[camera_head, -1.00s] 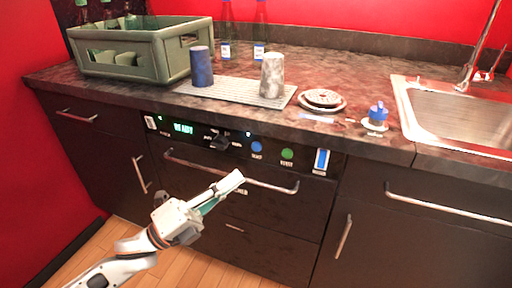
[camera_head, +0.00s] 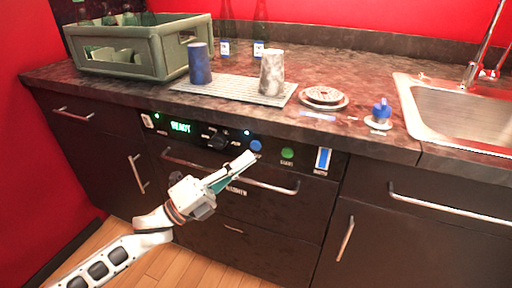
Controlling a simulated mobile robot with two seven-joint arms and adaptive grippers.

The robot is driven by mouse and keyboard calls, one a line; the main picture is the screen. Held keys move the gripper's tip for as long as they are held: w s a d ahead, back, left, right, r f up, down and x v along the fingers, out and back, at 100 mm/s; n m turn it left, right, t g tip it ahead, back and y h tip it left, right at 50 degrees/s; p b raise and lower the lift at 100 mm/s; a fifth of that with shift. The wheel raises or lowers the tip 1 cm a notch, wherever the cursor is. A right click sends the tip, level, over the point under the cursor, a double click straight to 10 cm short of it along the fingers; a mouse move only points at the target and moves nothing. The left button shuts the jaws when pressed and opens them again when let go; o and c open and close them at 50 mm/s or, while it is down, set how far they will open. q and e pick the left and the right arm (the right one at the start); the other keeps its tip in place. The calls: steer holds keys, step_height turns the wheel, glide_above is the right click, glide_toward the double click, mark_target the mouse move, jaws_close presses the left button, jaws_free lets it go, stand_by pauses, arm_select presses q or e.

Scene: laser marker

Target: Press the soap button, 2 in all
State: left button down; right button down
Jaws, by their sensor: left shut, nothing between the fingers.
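A black control panel (camera_head: 270,147) on the front of the built-in appliance carries a round blue button (camera_head: 256,145), a green button (camera_head: 287,153) and a dark knob (camera_head: 217,140). The labels are too small to tell which one is the soap button. My left gripper (camera_head: 251,157) is shut and empty. Its tip shows just below the blue button and covers the label there. I cannot tell whether it touches the panel. A green display (camera_head: 181,127) is lit at the panel's left. My right gripper is not in view.
A handle bar (camera_head: 272,186) crosses the appliance front below the panel. Above, the counter holds a green crate (camera_head: 150,62), two cups on a grey mat (camera_head: 232,93), stacked plates (camera_head: 323,97), a small blue-topped item (camera_head: 381,110) and a sink (camera_head: 455,112).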

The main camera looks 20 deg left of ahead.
mark_target(255, 146)
arm_select(q)
steer(key=shift+w, duration=0.85)
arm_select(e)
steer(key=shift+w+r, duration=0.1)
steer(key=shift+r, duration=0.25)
arm_select(q)
steer(key=shift+r, duration=0.1)
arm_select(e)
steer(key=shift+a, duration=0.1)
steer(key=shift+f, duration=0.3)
arm_select(q)
steer(key=shift+w, duration=0.1)
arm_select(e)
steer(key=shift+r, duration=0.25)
arm_select(q)
steer(key=shift+w, duration=0.35)
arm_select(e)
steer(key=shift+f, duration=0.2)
